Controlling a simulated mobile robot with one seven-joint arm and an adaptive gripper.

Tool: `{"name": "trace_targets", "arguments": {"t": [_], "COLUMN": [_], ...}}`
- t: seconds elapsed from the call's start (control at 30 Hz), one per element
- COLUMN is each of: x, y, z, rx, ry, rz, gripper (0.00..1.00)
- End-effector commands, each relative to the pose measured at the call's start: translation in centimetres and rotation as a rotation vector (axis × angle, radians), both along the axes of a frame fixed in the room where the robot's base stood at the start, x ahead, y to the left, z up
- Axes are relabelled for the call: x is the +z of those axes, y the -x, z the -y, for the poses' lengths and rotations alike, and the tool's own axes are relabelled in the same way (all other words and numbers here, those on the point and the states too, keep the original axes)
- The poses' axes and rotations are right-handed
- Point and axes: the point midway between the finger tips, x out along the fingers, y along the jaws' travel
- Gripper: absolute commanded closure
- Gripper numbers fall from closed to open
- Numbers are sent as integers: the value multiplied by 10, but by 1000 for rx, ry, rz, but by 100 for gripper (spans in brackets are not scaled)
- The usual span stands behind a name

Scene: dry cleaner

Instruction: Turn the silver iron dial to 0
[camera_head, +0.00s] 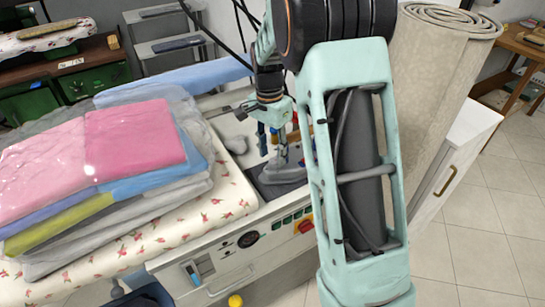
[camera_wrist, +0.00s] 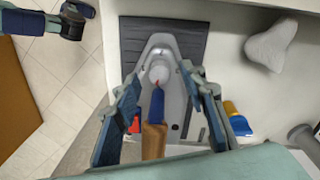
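The silver iron (camera_wrist: 172,101) rests on a dark grey pad (camera_wrist: 198,38), seen from above in the wrist view. Its pale round dial (camera_wrist: 159,71) has a red mark near its lower edge. A blue and brown handle (camera_wrist: 154,138) runs down from the dial. My gripper (camera_wrist: 166,90) is open, with one finger on each side of the iron and a wide gap between them. It appears to be above the iron; contact cannot be told. In the head view the iron (camera_head: 281,160) is partly hidden by my gripper (camera_head: 276,132), and its dial cannot be made out.
Folded pink, blue and green garments (camera_head: 135,140) are stacked on the floral board (camera_head: 232,195) at left. A white lumpy object (camera_wrist: 272,45) and a blue-yellow bottle (camera_wrist: 237,118) lie right of the pad. A rolled beige carpet (camera_head: 432,75) stands at right in the head view.

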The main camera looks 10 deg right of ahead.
Motion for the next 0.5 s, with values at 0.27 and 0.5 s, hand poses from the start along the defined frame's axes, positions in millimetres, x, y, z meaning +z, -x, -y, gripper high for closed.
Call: {"name": "trace_targets", "arguments": {"t": [0.27, 0.5], "x": [61, 94], "y": [-3, -4], "z": [-2, -3], "rx": [0, 0], "ry": [0, -1], "rz": [4, 1], "gripper": [61, 61]}}
